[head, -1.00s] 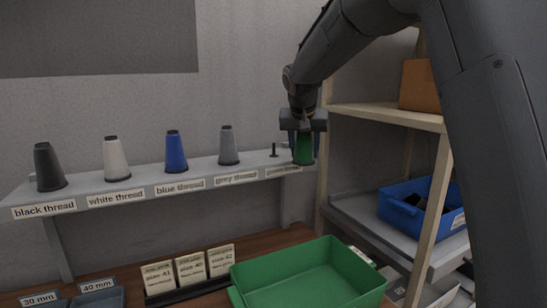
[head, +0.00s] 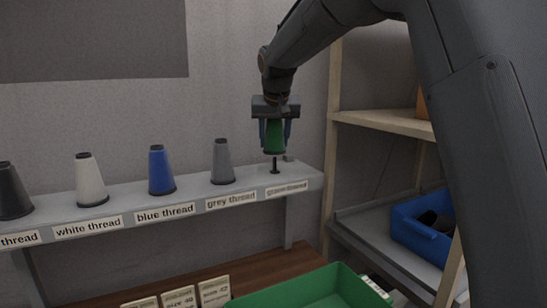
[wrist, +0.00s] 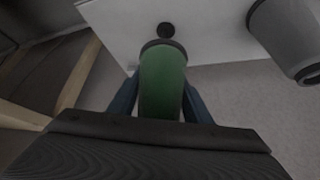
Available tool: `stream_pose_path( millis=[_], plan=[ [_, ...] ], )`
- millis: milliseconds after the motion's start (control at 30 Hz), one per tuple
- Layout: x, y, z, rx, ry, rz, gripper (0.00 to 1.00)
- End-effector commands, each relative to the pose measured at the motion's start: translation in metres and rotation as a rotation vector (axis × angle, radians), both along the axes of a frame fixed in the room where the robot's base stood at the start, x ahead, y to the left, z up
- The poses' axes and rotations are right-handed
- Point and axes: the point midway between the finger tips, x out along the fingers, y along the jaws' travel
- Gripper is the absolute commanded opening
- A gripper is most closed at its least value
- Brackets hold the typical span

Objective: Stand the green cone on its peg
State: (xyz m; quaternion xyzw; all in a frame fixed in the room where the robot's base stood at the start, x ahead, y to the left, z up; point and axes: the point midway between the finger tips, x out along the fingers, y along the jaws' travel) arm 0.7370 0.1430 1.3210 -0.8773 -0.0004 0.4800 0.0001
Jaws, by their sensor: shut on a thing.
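The green cone (head: 274,137) is held upright between the fingers of my gripper (head: 274,135), which is shut on it. It hangs above the shelf in the head view, its base a little above the top of the bare dark peg (head: 275,166). In the wrist view the green cone (wrist: 163,80) lies between the blue-grey fingers, and the peg's round dark foot (wrist: 165,30) shows just beyond the cone's base. The shelf's label below the peg (head: 287,188) reads green thread, as far as I can tell.
The grey cone (head: 222,162) stands left of the peg on the shelf (head: 130,203), then the blue cone (head: 160,170), white cone (head: 90,180) and black cone (head: 12,192). A wooden rack (head: 334,140) stands right. A green bin (head: 310,288) is below.

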Motion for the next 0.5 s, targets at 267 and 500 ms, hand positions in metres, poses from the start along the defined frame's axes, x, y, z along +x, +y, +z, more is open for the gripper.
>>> stream_pose_path(
  millis=[267, 500],
  plan=[
    [-0.001, 0.000, -0.028, -0.001, 0.002, 0.001, 0.17],
    [-0.001, 0.002, -0.055, 0.000, 0.000, 0.002, 0.17]
  ],
)
